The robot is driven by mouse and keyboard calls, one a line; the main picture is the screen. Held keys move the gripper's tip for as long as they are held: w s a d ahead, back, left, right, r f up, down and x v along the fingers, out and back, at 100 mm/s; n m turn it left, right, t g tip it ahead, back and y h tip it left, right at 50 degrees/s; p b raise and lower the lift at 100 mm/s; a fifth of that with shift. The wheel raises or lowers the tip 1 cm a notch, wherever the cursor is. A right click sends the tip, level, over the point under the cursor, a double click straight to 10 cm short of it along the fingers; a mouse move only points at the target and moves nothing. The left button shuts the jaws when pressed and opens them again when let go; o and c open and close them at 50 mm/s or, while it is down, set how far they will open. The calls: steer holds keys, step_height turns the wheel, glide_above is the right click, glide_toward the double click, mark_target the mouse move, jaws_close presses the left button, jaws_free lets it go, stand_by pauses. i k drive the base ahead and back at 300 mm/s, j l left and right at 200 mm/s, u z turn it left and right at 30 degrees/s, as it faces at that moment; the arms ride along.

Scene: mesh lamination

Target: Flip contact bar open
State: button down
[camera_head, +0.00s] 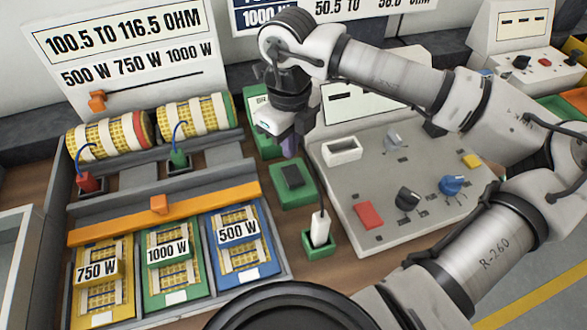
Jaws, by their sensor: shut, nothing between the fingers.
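My gripper (290,148) is shut and empty. It points down above the green-framed dark pad (291,178), to the right of the bar and apart from it. My wrist hides part of its fingers.
Two mesh rolls (108,135) with red and green plugs on wires lie behind the bar. A grey control panel (330,195) with knobs and a red button stands to the right. A green holder (319,243) with a white upright piece stands near its left edge.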

mark_target(160, 213)
steer(key=k, duration=1)
